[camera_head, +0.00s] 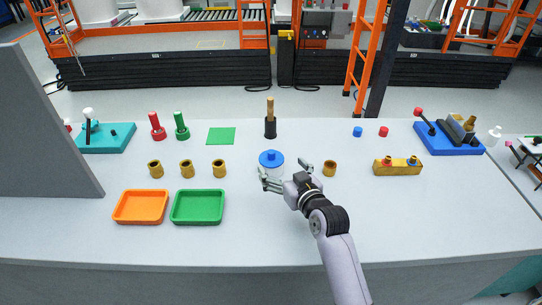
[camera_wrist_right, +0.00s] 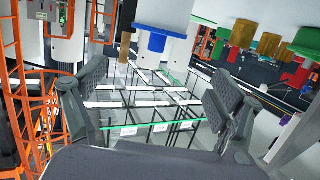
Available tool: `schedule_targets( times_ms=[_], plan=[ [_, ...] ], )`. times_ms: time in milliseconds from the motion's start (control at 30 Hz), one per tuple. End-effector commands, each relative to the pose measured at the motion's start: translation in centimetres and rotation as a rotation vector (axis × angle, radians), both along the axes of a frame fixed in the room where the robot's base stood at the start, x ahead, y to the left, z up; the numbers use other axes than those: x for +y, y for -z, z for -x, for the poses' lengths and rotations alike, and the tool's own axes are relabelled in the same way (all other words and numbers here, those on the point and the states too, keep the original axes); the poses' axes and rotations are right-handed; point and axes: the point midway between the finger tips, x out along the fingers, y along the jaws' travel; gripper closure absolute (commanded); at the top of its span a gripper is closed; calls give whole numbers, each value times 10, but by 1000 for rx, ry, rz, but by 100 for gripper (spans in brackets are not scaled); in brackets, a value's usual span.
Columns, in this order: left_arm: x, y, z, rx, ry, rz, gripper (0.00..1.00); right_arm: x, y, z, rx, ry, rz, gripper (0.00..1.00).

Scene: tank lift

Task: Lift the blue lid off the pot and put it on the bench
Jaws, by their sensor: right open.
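The blue lid (camera_head: 271,157) sits on the pale pot (camera_head: 272,173) near the middle of the bench (camera_head: 360,225). The lid has a small knob on top. My right gripper (camera_head: 284,167) is open and empty, close to the pot at its lower right. In the right wrist view, which is turned over, the blue lid (camera_wrist_right: 158,40) and the pot (camera_wrist_right: 165,12) appear near the top, beyond my open fingers (camera_wrist_right: 157,82). I cannot tell the exact gap between fingers and lid. My left gripper is not in view.
A wooden-handled tool (camera_head: 270,118) stands behind the pot, and a brass ring (camera_head: 330,168) lies to its right. A green square (camera_head: 221,136), orange tray (camera_head: 141,206) and green tray (camera_head: 198,207) are to the left. The front right of the bench is clear.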

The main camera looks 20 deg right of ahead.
Motion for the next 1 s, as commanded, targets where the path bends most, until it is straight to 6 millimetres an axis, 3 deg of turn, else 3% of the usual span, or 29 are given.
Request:
schedule_targets(
  times_ms=[100,300,700,1000],
  plan=[
    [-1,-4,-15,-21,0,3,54,2,2,-17,0,0,-1,13],
    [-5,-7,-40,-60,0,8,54,3,6,-28,-1,0,0,13],
    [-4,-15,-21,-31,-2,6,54,2,19,-70,0,0,0,13],
    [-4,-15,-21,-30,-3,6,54,3,22,-76,0,0,-1,13]
  ],
)
